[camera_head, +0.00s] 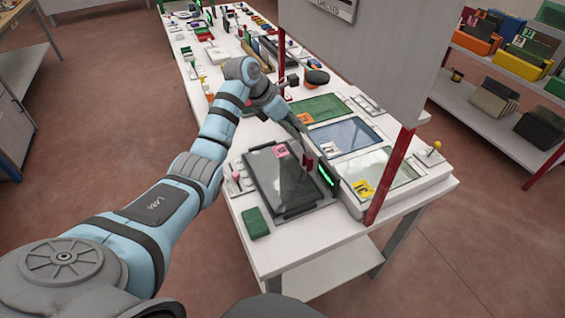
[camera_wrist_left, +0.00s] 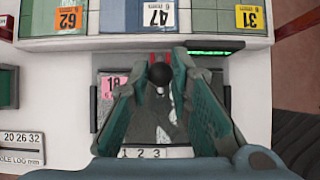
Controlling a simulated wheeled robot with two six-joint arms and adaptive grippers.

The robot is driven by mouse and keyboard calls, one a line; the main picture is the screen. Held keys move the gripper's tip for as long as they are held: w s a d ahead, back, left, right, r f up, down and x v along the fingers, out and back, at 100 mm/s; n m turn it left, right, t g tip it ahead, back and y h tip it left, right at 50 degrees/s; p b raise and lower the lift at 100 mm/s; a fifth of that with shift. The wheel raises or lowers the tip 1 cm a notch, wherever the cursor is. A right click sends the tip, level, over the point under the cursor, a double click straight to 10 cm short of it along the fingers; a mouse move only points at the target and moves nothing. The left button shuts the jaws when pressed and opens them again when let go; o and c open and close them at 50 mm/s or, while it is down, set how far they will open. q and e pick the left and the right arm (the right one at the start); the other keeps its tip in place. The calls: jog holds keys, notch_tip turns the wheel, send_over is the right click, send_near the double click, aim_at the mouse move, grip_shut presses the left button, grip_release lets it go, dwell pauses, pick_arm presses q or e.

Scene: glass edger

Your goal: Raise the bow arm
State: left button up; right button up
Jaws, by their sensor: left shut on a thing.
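My left gripper (camera_head: 304,148) reaches down over the dark flat unit (camera_head: 262,184) near the table's front end. In the left wrist view the left gripper (camera_wrist_left: 160,82) is shut on a black ball knob (camera_wrist_left: 159,73), with one finger on each side. A red part (camera_wrist_left: 147,57) shows just behind the knob; a red piece (camera_head: 308,163) also shows below the gripper in the head view. I take the knob and red part to be the bow arm, whose full length is hidden. My right gripper is not in view.
A green-lit strip (camera_head: 327,176) stands beside the dark unit. Glass panes lie behind and right, including a blue one (camera_head: 345,136). A red post (camera_head: 390,176) and grey panel (camera_head: 350,60) rise to the right. A green block (camera_head: 255,223) lies at the front.

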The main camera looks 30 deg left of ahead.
pick_arm(q)
jog(key=shift+w+d+r, duration=0.2)
jog(key=shift+w+d, duration=0.35)
jog(key=shift+w, duration=0.25)
jog(key=shift+w+d+r, duration=0.15)
jog(key=shift+w+d, duration=0.4)
jog(key=shift+w, duration=0.25)
jog(key=shift+w+d+f+b, duration=0.1)
jog(key=shift+w+d+b, duration=0.75)
jog(key=shift+w, duration=0.4)
jog(key=o, duration=0.8)
jog(key=shift+o, duration=0.3)
jog(key=s+a+r+p, duration=0.1)
jog(key=p, duration=0.1)
jog(key=s+a+r+p, duration=0.1)
jog(key=s+p, duration=0.1)
jog(key=p, duration=0.1)
jog(key=s+a+r+p, duration=0.1)
jog(key=s+p, duration=0.1)
jog(key=shift+a, duration=0.25)
jog(key=shift+s+a+r+p, duration=0.15)
jog(key=shift+s+a+p, duration=0.1)
jog(key=shift+s+p, duration=0.25)
